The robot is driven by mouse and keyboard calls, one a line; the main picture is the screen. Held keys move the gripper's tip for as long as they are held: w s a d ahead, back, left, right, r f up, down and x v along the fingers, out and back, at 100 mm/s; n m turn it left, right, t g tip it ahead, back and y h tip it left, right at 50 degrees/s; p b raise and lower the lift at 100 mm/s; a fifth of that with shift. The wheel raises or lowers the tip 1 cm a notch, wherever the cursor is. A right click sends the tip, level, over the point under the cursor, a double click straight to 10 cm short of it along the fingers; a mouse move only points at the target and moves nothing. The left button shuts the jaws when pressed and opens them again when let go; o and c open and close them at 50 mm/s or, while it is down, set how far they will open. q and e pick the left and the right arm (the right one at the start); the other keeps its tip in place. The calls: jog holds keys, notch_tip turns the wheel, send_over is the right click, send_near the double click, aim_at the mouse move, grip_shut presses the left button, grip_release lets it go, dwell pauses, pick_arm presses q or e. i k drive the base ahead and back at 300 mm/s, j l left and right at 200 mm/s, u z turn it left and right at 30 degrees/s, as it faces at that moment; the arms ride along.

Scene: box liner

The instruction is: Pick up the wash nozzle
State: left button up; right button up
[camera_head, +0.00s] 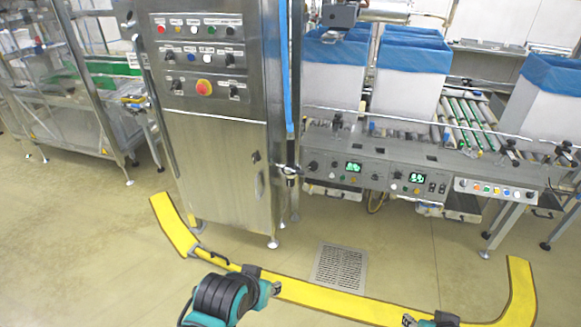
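A slim dark-and-metal piece that looks like the wash nozzle (290,171) hangs upright at the lower end of a blue hose (287,70), against the right side of the steel control cabinet. Its fine shape is too small to make out. My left gripper (268,286) is low in the picture, well below the nozzle and apart from it; its fingers do not show clearly. My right gripper (412,321) is only partly in view at the bottom edge, far from the nozzle. Nothing shows held in either gripper.
The steel cabinet (212,150) with buttons stands left of the nozzle. A roller conveyor (465,115) with blue-lined white boxes (412,78) stands to the right. The floor between is clear.

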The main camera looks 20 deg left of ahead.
aim_at(289, 137)
jog(key=i+j+u, duration=0.1)
jog(key=i+u, duration=0.2)
jog(key=i, duration=0.2)
jog(key=i+u, duration=0.3)
jog(key=i, duration=0.2)
